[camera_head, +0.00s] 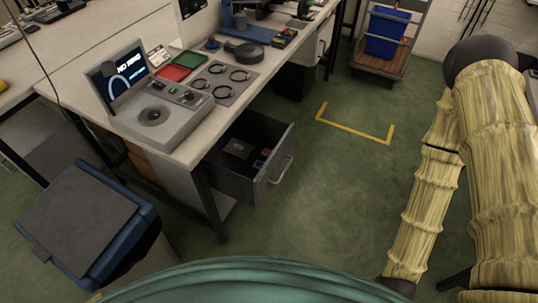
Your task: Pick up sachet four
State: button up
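No thing in view can be read as sachet four. My arm, in a yellowish ribbed cover, is folded at the right of the picture, away from the drawer. My gripper cannot be made out at its end, which runs to the bottom edge.
The workbench (262,80) carries a grey device with a screen (125,80), red (173,72) and green (191,59) trays and a plate with several rings. A blue-edged bin (85,220) stands at left. A trolley with a blue crate (386,32) stands behind. Green floor right of the drawer is clear.

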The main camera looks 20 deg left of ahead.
aim_at(258, 164)
jog(key=z, duration=0.05)
jog(key=k, duration=1.15)
jog(key=u, duration=0.7)
jog(key=i, duration=0.5)
jog(key=u, duration=0.05)
